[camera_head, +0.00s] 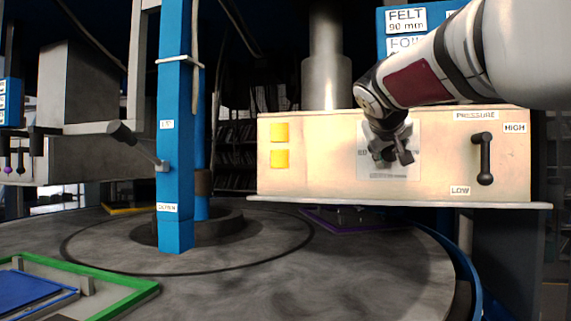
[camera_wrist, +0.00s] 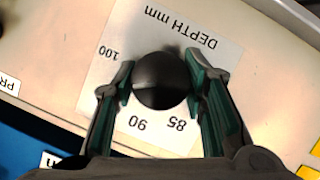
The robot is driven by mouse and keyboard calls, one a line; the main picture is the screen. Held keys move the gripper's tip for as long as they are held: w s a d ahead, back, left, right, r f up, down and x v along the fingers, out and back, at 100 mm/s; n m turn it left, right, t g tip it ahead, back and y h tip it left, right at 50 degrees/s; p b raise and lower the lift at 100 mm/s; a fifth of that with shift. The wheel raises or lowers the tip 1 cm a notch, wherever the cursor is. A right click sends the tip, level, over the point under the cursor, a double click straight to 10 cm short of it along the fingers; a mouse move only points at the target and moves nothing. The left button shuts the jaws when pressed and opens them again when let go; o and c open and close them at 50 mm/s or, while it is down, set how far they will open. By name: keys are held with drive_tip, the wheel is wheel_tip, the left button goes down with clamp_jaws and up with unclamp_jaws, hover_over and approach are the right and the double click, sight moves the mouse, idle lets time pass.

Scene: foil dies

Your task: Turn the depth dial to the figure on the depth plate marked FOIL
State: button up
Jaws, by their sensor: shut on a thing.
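The depth dial (camera_wrist: 160,81) is a round black knob on a pale scale card (camera_wrist: 115,52) lettered DEPTH mm. The figures 100, 90 and 85 show around it; any pointer mark cannot be made out. My gripper (camera_wrist: 162,84) is shut on the dial, one finger on each side. In the head view my gripper (camera_head: 391,156) is at the front of the cream panel and hides most of the dial and part of the card. The blue depth plate (camera_head: 382,22) above reads FELT 90 mm; the FOIL label (camera_head: 402,43) below is cut off by my arm, its figure hidden.
The cream panel (camera_head: 320,172) also carries two yellow squares (camera_head: 279,132) at left and a black pressure lever (camera_head: 484,158) between HIGH and LOW at right. A blue post (camera_head: 174,110) with a side lever stands at left on the round grey table (camera_head: 260,265).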

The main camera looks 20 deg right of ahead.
drive_tip(key=shift+f+n+h+b, duration=0.1)
drive_tip(key=shift+n+h+b, duration=0.3)
drive_tip(key=shift+n+b, duration=0.3)
drive_tip(key=o, duration=1.2)
drive_tip(key=shift+c, duration=0.2)
drive_tip(key=v, duration=1.2)
drive_tip(key=shift+w+a, duration=0.15)
